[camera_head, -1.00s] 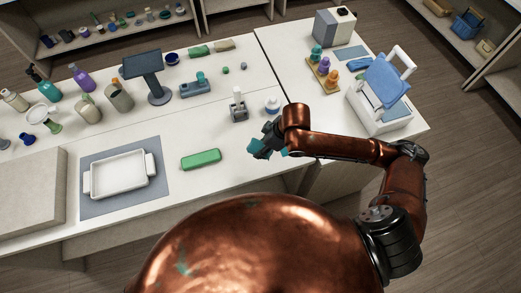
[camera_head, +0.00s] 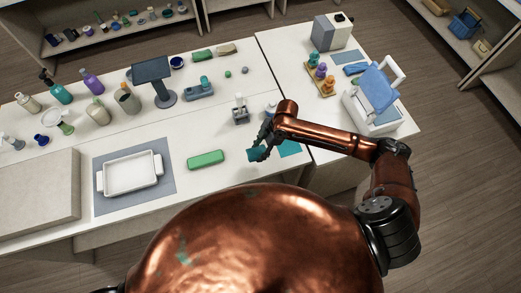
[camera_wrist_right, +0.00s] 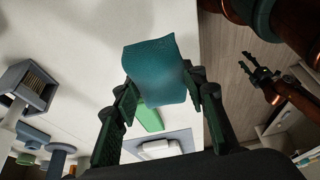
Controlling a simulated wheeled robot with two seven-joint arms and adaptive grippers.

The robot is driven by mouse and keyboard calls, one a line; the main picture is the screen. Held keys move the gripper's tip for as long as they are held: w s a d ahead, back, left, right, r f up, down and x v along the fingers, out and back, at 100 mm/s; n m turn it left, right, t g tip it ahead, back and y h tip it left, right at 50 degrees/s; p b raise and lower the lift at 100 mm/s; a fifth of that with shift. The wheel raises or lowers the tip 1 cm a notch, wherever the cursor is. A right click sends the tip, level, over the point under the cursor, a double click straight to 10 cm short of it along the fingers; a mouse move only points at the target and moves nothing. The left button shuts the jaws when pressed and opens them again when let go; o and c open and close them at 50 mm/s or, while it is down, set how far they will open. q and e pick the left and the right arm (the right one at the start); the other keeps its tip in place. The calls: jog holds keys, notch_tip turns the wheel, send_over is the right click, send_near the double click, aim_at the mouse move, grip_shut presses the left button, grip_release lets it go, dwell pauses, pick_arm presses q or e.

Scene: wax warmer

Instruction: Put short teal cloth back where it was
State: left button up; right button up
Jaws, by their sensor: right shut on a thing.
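A short teal cloth (camera_wrist_right: 155,68) is held between the fingers of my right gripper (camera_wrist_right: 160,95) in the right wrist view. In the head view, my right gripper (camera_head: 262,146) holds the teal cloth (camera_head: 257,155) just over the counter, right of a green case. Whether the cloth touches the counter I cannot tell. A flat teal patch (camera_head: 290,149) shows on the counter just right of the gripper, partly behind my arm. My left gripper (camera_wrist_right: 257,72) shows only in the right wrist view, with its fingers apart and empty.
The green case (camera_head: 206,159) and a white tray (camera_head: 131,172) on a grey mat lie left of the gripper. A small grey-white device (camera_head: 240,112) stands behind it. A white caddy with blue cloth (camera_head: 378,88) stands at right. Counter between case and tray is clear.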

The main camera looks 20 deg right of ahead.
aim_at(261, 149)
jog(key=w+f, duration=0.1)
jog(key=w+d+f, duration=0.1)
jog(key=f, duration=0.1)
jog(key=w+f, duration=0.1)
jog(key=shift+d+f+p, duration=0.25)
jog(key=shift+d+p, duration=0.05)
jog(key=shift+p, duration=0.05)
notch_tip(261, 149, down, 3)
jog(key=shift+w+r, duration=0.1)
jog(key=shift+w, duration=0.05)
jog(key=shift+f, duration=0.25)
jog(key=o, duration=1)
jog(key=shift+r, duration=0.1)
jog(key=shift+r, duration=0.2)
jog(key=b+v, duration=0.1)
jog(key=v, duration=1)
jog(key=shift+d+r+b, duration=0.15)
jog(key=shift+r+b, duration=0.15)
jog(key=shift+r, duration=0.05)
